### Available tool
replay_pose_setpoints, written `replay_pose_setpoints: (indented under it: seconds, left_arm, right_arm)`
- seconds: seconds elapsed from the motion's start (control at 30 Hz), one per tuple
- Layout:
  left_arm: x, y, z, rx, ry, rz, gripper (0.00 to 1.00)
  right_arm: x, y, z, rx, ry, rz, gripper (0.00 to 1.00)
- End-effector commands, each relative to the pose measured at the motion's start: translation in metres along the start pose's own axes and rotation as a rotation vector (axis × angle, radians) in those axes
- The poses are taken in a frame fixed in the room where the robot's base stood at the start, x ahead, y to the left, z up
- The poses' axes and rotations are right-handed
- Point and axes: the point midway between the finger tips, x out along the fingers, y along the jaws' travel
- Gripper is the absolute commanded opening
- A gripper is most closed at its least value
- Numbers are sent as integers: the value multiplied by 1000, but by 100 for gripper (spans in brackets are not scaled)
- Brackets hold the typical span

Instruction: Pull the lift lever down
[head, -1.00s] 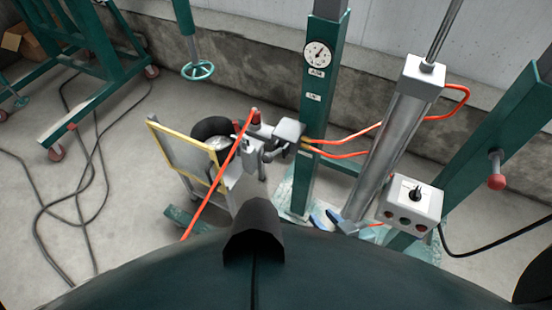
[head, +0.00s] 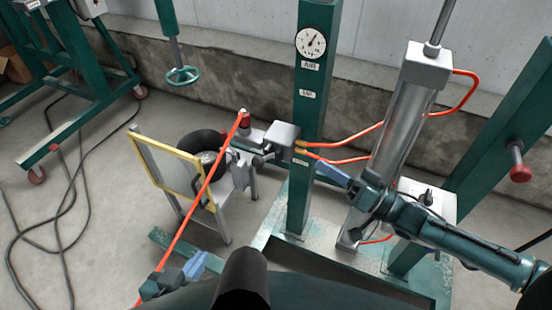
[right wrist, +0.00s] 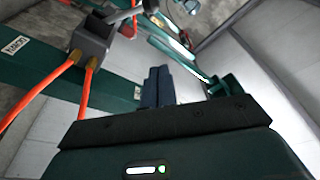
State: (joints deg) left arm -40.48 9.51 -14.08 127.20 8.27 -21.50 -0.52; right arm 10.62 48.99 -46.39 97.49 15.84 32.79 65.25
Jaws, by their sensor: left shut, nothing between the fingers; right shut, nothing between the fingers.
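A grey valve box (head: 283,140) sits on the green post (head: 310,120), with orange hoses on its right. A short grey arm (head: 262,159) and a red-knobbed part (head: 244,120) lie on its left side; I cannot tell for sure which is the lift lever. My right gripper (head: 332,174) is shut and empty, right of the post and slightly below the box. In the right wrist view its fingers (right wrist: 158,86) are together, apart from the valve box (right wrist: 91,42). My left gripper (head: 195,266) is shut and empty, low at the left.
A grey cylinder (head: 395,125) with a control box (head: 437,194) partly behind my right arm stands right of the post. An orange hose (head: 195,200) crosses in front.

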Motion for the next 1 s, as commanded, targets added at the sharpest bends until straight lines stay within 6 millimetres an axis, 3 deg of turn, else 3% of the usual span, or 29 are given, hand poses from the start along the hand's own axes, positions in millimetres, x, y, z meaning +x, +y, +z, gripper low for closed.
replay_pose_setpoints:
  seconds: [0.27,0.73,0.8,1.0]
  left_arm:
    - [0,0,0,2,-1,0,0]
    - [1,0,6,-1,-23,1,0]
    - [2,0,6,0,-21,1,0]
    - [2,0,4,1,-16,1,0]
  right_arm:
    - [10,-1,0,-1,3,-1,0]
    - [104,-1,0,-3,2,-2,0]
    - [104,0,15,4,-1,2,0]
    - [109,0,35,1,0,2,0]
